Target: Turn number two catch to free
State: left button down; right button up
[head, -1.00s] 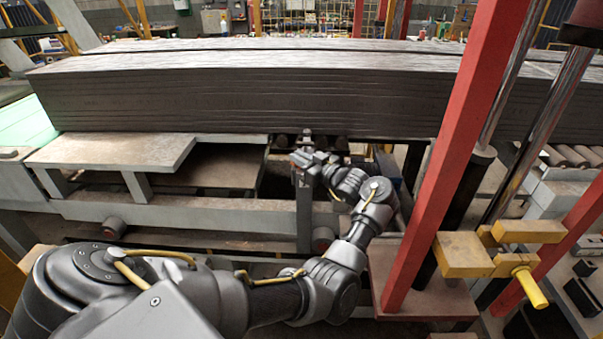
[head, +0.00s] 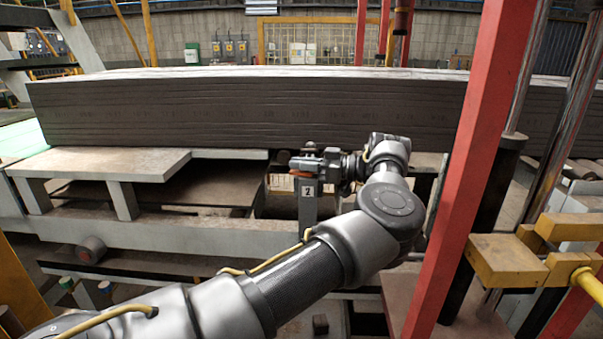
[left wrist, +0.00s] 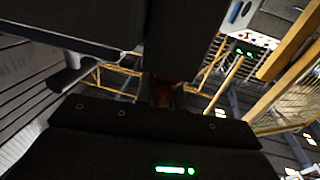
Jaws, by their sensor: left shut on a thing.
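The number two catch (head: 307,201) is a grey upright post with a white plate marked 2, in front of the dark stack in the head view. My left gripper (head: 306,167) is at its top, shut on the catch's upper part. A small orange-red part (head: 303,174) shows just under the fingers. The fingers hide most of what they hold, so the catch's exact turn cannot be told. In the left wrist view, dark gripper parts fill much of the picture, with a dim reddish-brown piece (left wrist: 163,92) between them. My right gripper is not in view.
A long dark layered stack (head: 250,112) lies behind the catch. A grey steel table (head: 105,163) is to the left. A red slanted post (head: 462,165) and yellow blocks (head: 508,262) stand close on the right of my arm.

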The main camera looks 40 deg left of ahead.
pick_arm(q)
jog(key=shift+s+a+n+g+h, duration=0.15)
jog(key=shift+n+g+h, duration=0.1)
jog(key=shift+n+g, duration=0.2)
jog(key=shift+s+a+n+g+h, duration=0.15)
jog(key=shift+n+g+h, duration=0.15)
jog(key=shift+g, duration=0.25)
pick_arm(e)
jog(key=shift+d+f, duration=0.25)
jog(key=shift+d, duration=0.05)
pick_arm(q)
jog(key=shift+d+f+n+g+h, duration=0.1)
jog(key=shift+f+n+g+h, duration=0.1)
jog(key=shift+n+g+h, duration=0.25)
